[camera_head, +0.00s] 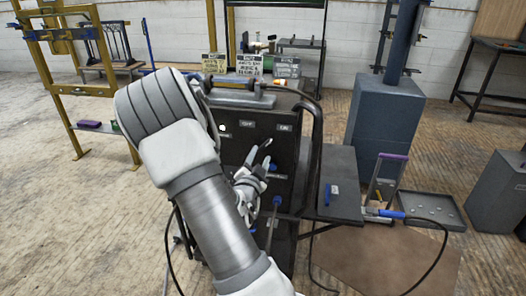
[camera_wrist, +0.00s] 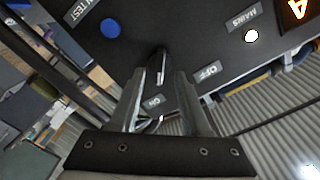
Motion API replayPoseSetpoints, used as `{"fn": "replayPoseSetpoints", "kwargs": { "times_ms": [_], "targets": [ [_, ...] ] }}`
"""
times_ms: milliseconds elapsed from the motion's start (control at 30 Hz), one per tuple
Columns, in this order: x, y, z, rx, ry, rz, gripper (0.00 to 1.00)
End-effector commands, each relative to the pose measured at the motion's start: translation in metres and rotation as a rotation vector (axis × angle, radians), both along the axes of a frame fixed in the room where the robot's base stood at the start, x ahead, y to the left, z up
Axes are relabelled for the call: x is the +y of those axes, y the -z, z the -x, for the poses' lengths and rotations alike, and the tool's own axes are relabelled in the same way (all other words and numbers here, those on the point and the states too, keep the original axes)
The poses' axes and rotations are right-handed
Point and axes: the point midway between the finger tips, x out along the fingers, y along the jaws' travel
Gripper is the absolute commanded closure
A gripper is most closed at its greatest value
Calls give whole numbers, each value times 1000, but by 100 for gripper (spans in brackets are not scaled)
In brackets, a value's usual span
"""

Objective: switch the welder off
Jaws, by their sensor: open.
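The welder (camera_head: 262,130) is a dark cabinet in the middle of the head view, with OFF and ON labels on its front panel. My gripper (camera_head: 267,154) is in front of this panel, its fingers apart. In the wrist view my gripper (camera_wrist: 160,85) straddles a black switch knob (camera_wrist: 158,66), with a finger on each side; I cannot tell whether they touch it. The OFF label (camera_wrist: 207,73) is right of the knob and the ON label (camera_wrist: 153,102) shows between the fingers. The MAINS lamp (camera_wrist: 251,36) glows white. The knob's setting is unclear.
A blue button (camera_wrist: 110,28) beside a TEST label and an orange display (camera_wrist: 296,12) share the panel. A dark side table (camera_head: 340,185) adjoins the welder on the right. A blue-grey block (camera_head: 385,120) stands behind it.

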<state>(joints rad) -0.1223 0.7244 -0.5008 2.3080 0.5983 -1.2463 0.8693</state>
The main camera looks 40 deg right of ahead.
Motion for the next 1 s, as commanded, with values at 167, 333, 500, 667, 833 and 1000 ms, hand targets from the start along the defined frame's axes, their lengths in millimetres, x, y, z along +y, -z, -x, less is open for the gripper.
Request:
{"fn": "replayPoseSetpoints", "kwargs": {
  "times_ms": [167, 333, 500, 667, 833, 1000],
  "targets": [
    [-23, 1, -19, -1, 1, 2, 53],
    [-33, 0, -28, 0, 0, 0, 53],
    [-35, 0, -30, 0, -1, -1, 53],
    [-35, 0, -30, 0, -1, -1, 53],
    [-35, 0, -30, 0, -1, -1, 84],
    [-34, 0, -30, 0, -1, -1, 100]
  ]
}}
